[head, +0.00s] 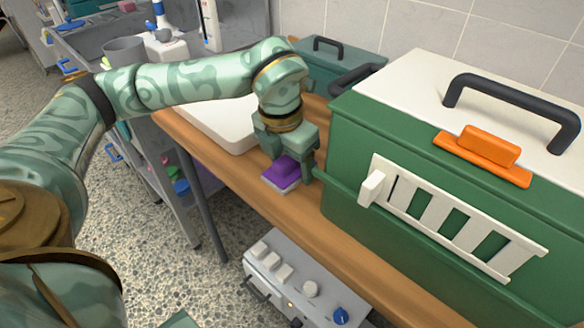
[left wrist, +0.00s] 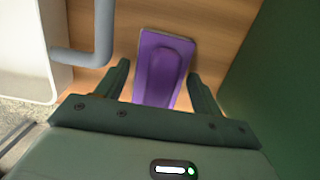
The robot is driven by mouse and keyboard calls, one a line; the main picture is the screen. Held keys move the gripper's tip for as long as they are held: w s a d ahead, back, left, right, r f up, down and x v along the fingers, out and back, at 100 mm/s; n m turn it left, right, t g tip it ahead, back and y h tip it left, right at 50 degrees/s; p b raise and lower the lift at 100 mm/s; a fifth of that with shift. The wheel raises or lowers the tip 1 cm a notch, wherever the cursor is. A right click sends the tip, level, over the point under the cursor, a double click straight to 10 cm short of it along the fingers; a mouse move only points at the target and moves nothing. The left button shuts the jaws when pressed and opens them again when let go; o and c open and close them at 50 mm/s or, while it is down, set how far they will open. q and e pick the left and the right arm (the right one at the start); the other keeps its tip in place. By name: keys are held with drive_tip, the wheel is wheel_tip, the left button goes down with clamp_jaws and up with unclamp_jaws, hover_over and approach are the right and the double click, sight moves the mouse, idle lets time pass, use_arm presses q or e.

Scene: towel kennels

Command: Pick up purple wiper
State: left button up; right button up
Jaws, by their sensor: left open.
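The purple wiper (head: 286,172) lies on the wooden table, beside the near left corner of the green kennel. It has a purple grip on a flat base with a pale lower edge. In the left wrist view the wiper (left wrist: 163,66) stands between the two fingers of my left gripper (left wrist: 158,70), with a gap on each side. My left gripper (head: 288,166) is open, pointing down right over the wiper, and partly hides it in the head view. My right gripper is not in view.
The large green kennel (head: 345,150) with a white barred door (head: 440,215) stands close right of my gripper. An orange wiper (head: 485,150) lies on its white lid. A white tray-like object (head: 215,122) lies left. A control box (head: 290,275) sits below the table edge.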

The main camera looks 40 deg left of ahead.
use_arm(q)
drive_tip(key=c, duration=0.8)
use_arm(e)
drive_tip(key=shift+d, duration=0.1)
use_arm(q)
drive_tip(key=shift+o, duration=0.2)
drive_tip(key=shift+r, duration=0.15)
